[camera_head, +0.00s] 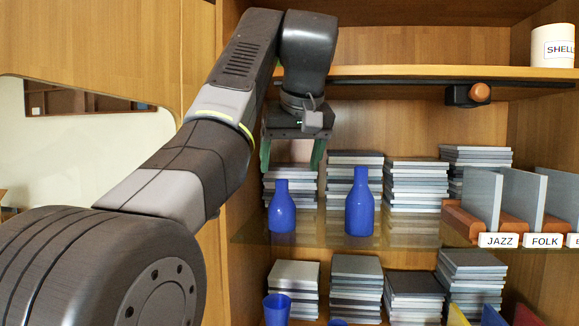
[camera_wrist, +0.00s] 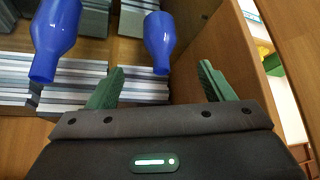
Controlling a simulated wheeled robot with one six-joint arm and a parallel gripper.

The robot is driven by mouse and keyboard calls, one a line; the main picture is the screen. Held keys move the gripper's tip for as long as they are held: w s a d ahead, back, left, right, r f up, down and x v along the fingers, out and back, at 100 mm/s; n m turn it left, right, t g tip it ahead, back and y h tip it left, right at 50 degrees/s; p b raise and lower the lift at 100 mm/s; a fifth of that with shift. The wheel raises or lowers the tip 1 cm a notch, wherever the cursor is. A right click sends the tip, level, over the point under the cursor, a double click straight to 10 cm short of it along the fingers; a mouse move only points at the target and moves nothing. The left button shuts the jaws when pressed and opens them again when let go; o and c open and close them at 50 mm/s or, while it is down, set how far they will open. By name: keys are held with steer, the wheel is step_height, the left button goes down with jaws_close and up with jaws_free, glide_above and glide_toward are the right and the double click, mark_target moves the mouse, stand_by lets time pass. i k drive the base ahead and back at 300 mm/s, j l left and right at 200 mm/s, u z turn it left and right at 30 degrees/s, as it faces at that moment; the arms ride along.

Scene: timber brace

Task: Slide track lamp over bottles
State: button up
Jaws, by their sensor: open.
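The track lamp (camera_head: 467,95) is a small black block with a copper-orange round head, hanging from a dark track (camera_head: 385,83) under the upper shelf, right of centre. A slim blue bottle (camera_head: 281,208) and a larger blue bottle (camera_head: 360,203) stand on the glass shelf, left of the lamp. My gripper (camera_head: 291,158) is open and empty, its green fingers pointing down, above and behind the slim bottle and well left of the lamp. In the wrist view the larger bottle (camera_wrist: 55,38) and slim bottle (camera_wrist: 159,42) lie beyond the open fingers (camera_wrist: 158,84). The lamp is not in the wrist view.
Stacks of grey cases (camera_head: 415,185) stand behind the bottles. A record rack with label cards (camera_head: 498,240) is at right. A white "SHELL" container (camera_head: 553,46) sits on the upper shelf (camera_head: 430,72). More stacks and a blue vessel (camera_head: 277,309) are below. Space between gripper and lamp looks clear.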

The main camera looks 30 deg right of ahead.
mark_target(466, 96)
steer(key=z, duration=2.55)
